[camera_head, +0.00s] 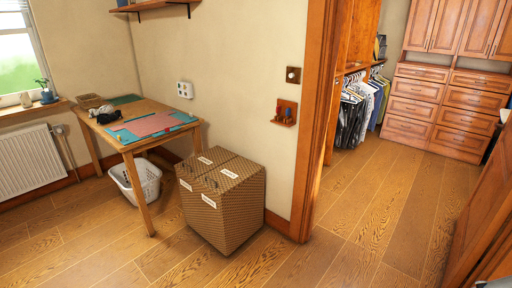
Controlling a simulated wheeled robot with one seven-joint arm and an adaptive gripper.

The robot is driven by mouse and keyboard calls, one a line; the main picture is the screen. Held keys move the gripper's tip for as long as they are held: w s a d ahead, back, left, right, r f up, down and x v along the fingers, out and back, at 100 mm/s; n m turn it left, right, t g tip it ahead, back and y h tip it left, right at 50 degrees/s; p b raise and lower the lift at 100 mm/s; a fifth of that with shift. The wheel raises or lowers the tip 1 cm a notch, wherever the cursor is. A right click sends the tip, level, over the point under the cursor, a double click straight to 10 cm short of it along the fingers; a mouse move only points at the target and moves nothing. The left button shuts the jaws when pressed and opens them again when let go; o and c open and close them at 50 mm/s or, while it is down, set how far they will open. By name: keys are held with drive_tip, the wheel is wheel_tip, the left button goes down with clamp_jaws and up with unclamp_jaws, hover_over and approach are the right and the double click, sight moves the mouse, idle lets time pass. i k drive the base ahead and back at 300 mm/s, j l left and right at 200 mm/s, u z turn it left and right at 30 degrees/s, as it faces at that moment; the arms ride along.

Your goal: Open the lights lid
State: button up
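A brown woven hamper (236,212) stands on the floor against the wall, left of the doorway. Its top is split into two lids, a far one (217,154) and a near one (240,166), and both look shut. Each lid carries a white label, and two more white labels are on the hamper's left face. The writing is too small to read, so I cannot tell which lid is the lights one. My gripper is not in view.
A wooden table (152,108) with mats stands left of the hamper, a white laundry basket (150,181) under it. A wooden door frame (312,130) is close on the hamper's right. The wooden floor (335,245) in front is clear. Hanging clothes (352,112) and drawers lie beyond the doorway.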

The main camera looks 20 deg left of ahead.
sight(195, 166)
drive_tip(key=u, duration=1.1)
drive_tip(key=i+l+u, duration=0.1)
drive_tip(key=i, duration=0.4)
drive_tip(key=i+l+u, duration=0.1)
drive_tip(key=i, duration=0.4)
drive_tip(key=i+l+u, duration=0.1)
drive_tip(key=i+l, duration=0.15)
drive_tip(key=i, duration=0.25)
drive_tip(key=i+l, duration=0.25)
drive_tip(key=i, duration=0.2)
drive_tip(key=i+l+u, duration=0.15)
drive_tip(key=i, duration=0.35)
drive_tip(key=i+l+u, duration=0.1)
drive_tip(key=i+l, duration=0.3)
drive_tip(key=i, duration=0.05)
